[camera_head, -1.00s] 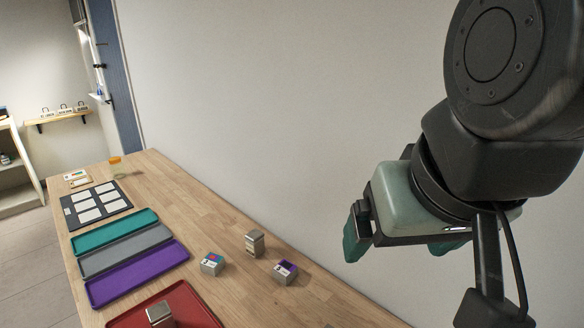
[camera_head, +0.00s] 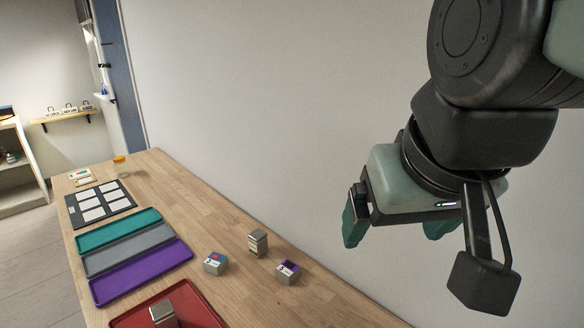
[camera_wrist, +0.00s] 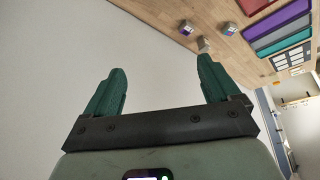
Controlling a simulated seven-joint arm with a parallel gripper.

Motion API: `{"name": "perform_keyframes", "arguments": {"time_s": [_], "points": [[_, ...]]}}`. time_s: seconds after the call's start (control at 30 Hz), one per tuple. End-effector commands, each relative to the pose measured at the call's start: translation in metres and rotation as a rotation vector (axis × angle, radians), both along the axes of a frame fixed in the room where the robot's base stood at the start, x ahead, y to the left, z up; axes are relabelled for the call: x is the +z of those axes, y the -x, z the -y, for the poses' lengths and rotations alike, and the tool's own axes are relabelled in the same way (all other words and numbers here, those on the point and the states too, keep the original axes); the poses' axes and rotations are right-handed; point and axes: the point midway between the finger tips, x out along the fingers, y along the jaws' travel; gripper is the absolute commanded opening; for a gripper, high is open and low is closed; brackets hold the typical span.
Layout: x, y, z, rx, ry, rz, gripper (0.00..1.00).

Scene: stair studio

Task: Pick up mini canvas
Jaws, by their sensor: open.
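I cannot tell for sure which thing is the mini canvas. Small block-like items stand on the wooden table: one with a blue and red top (camera_head: 215,264), one with a purple top (camera_head: 288,272), and a taller grey one (camera_head: 257,243). Another grey block (camera_head: 163,314) is on the red tray. My gripper (camera_head: 396,232) is open and empty, in the air to the right of and above the table, apart from all items. In the wrist view my open fingers (camera_wrist: 162,72) have only plain wall between them; the blocks show beyond the right finger.
The teal tray (camera_head: 118,231), grey tray (camera_head: 128,250), purple tray (camera_head: 140,275) and red tray (camera_head: 204,312) lie along the table's left side. Behind them are a dark board with white cards (camera_head: 123,203), small cards (camera_head: 82,176) and a jar (camera_head: 120,167). A wall (camera_head: 260,100) borders the table.

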Motion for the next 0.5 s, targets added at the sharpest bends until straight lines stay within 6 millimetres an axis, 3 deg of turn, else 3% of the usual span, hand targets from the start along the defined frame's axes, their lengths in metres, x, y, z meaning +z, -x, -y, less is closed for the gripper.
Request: {"name": "perform_keyframes", "arguments": {"time_s": [0.27, 0.37, 0.5], "points": [[-0.002, -0.109, -0.020, 0.180, 0.086, -0.118, 0.89], [-0.017, -0.152, -0.030, 0.254, 0.113, -0.159, 0.89], [-0.050, -0.210, -0.047, 0.358, 0.145, -0.217, 0.89]]}}
